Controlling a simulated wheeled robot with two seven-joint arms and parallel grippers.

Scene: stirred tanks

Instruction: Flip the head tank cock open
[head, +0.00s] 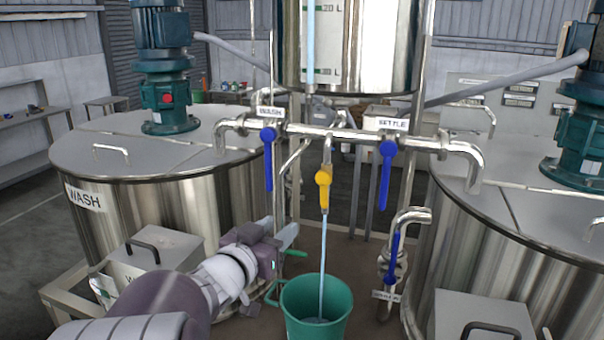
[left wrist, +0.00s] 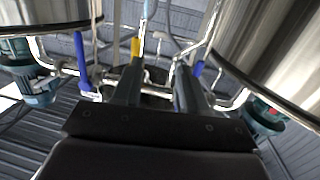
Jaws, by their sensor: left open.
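The head tank (head: 350,45) is a steel vessel with a level scale, at the top centre of the head view. Below it, a yellow-handled cock (head: 323,188) hangs from the middle of the cross pipe. Its handle points down, and a thin water stream falls below it into a green bucket (head: 317,310). The yellow handle also shows in the left wrist view (left wrist: 135,47), just beyond the left finger. My left gripper (head: 290,236) is open and empty, below and left of the cock, apart from it. My right gripper is not in view.
Blue-handled valves labelled WASH (head: 268,158) and SETTLE (head: 386,172) hang on either side, handles down. Another blue-handled valve (head: 393,258) stands lower right. The wash tank (head: 150,215) is at left; another large tank (head: 500,240) is at right. Pipes crowd the middle.

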